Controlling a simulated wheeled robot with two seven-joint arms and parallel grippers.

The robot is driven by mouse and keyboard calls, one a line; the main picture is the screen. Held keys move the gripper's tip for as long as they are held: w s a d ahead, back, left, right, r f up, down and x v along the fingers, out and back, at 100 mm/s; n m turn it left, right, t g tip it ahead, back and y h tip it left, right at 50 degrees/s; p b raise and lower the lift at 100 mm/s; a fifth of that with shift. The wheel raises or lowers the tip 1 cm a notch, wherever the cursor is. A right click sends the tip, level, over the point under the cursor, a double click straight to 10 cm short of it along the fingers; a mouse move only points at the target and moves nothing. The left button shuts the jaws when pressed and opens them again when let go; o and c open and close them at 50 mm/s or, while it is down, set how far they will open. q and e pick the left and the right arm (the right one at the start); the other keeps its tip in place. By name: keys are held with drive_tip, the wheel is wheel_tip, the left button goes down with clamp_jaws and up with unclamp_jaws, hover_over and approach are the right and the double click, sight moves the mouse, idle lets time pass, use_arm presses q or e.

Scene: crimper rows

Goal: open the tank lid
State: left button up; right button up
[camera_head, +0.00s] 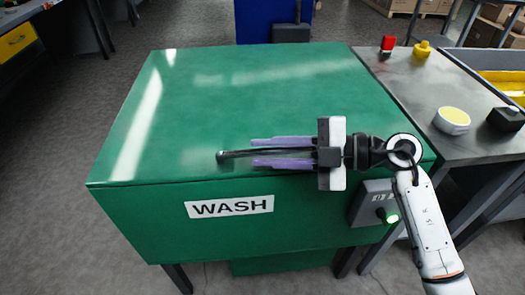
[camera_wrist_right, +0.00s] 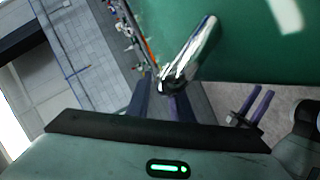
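The green tank (camera_head: 310,218), marked WASH, stands in the middle of the head view with its flat green lid (camera_head: 240,95) down. A slim bar handle (camera_head: 232,154) runs near the lid's front edge; the wrist view shows it as a shiny bar (camera_wrist_right: 200,45). My right gripper (camera_head: 250,152) comes in from the right, its two purple fingers apart, one on each side of the handle. I see no clear grip on it. Part of the handle is hidden behind the gripper. A purple finger pair, seemingly my left gripper (camera_wrist_right: 250,104), shows apart and empty in the right wrist view.
A control box with a lit green button (camera_head: 388,216) is on the tank's front right.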

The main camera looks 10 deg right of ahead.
drive_tip(key=shift+w+a+f, duration=0.15)
drive_tip(key=shift+w+a, duration=0.1)
drive_tip(key=shift+a, duration=0.35)
clamp_jaws()
